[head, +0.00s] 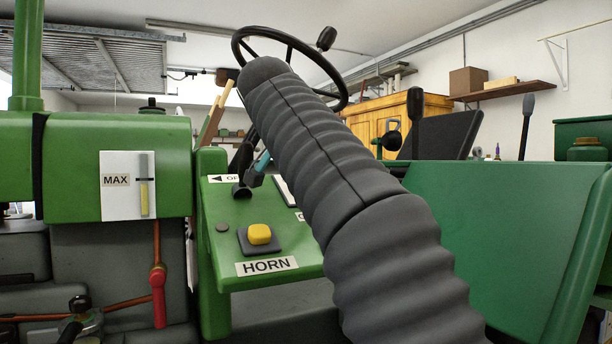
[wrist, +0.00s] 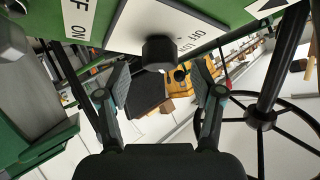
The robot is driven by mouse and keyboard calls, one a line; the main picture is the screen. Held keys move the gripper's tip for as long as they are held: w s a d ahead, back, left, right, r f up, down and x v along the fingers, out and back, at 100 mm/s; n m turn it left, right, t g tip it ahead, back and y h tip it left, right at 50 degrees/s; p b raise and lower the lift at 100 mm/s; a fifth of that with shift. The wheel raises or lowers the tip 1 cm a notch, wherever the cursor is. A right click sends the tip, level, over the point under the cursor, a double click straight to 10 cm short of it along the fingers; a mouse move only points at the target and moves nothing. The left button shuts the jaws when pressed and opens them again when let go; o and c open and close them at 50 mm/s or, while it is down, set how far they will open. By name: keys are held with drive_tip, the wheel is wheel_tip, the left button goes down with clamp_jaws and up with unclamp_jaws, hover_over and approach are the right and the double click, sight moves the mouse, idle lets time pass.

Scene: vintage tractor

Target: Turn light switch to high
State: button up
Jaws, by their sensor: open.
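The light switch appears to be the black knob (wrist: 159,53) on a white plate (wrist: 185,30) in the wrist view. The plate carries partly readable lettering, including OFF, and the knob's setting cannot be told. My gripper (wrist: 161,85) is open, with one finger to each side below the knob. The knob lies between the lines of the fingers, near their tips, with no clear contact. In the head view, my gripper (head: 252,168) shows only in part above the green panel (head: 215,215). My arm covers most of the white plate there.
A yellow horn button (head: 259,234) sits on the panel's near part, above a HORN label. Another label with ON lettering (wrist: 77,18) is at the wrist view's upper left. The steering wheel (wrist: 260,118) is close on the right. A red-handled lever (head: 158,290) stands at lower left.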

drive_tip(key=v, duration=0.9)
